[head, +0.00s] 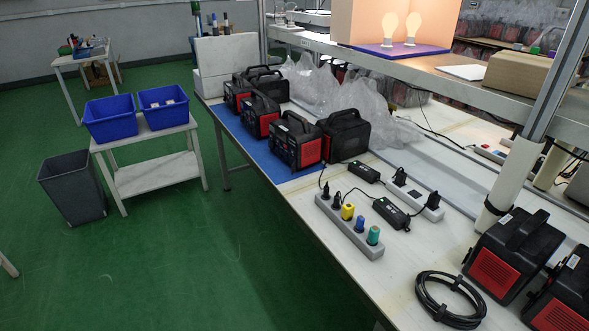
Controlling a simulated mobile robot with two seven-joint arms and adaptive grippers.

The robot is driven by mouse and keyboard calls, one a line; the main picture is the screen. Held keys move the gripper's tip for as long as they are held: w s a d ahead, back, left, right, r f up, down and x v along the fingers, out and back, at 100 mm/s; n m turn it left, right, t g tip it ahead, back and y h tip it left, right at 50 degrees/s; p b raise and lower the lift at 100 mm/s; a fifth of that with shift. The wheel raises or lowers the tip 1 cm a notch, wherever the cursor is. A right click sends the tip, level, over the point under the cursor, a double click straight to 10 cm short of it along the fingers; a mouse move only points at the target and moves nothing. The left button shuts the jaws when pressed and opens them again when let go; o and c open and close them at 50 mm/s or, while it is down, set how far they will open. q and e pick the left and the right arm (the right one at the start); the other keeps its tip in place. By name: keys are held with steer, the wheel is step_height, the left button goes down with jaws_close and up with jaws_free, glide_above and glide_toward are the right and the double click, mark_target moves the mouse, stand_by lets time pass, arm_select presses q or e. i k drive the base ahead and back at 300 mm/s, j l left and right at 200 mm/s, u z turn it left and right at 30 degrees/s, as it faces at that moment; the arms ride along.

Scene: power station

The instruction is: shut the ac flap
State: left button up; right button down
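Several black and red power stations stand on the workbench (330,215). The nearest one with its front panel facing me (297,142) is at the end of a row on a blue mat (262,160). Small sockets and details show on its front, but I cannot make out an AC flap or whether it is open. Two more power stations (503,254) (565,298) stand at the bottom right, with red side panels showing. Neither of my grippers is in the head view.
A grey power strip (347,235) with coloured plugs, black adapters (391,213) and a coiled black cable (450,300) lie on the bench. A shelf post (545,95) rises at right.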

mark_target(293, 135)
steer(key=i+j, duration=0.15)
steer(key=j, duration=0.25)
steer(key=i+j, duration=0.1)
steer(key=j, duration=0.3)
steer(key=i+j, duration=0.15)
steer(key=j, duration=0.25)
steer(key=i+j, duration=0.1)
steer(key=j, duration=0.25)
steer(key=z, duration=0.05)
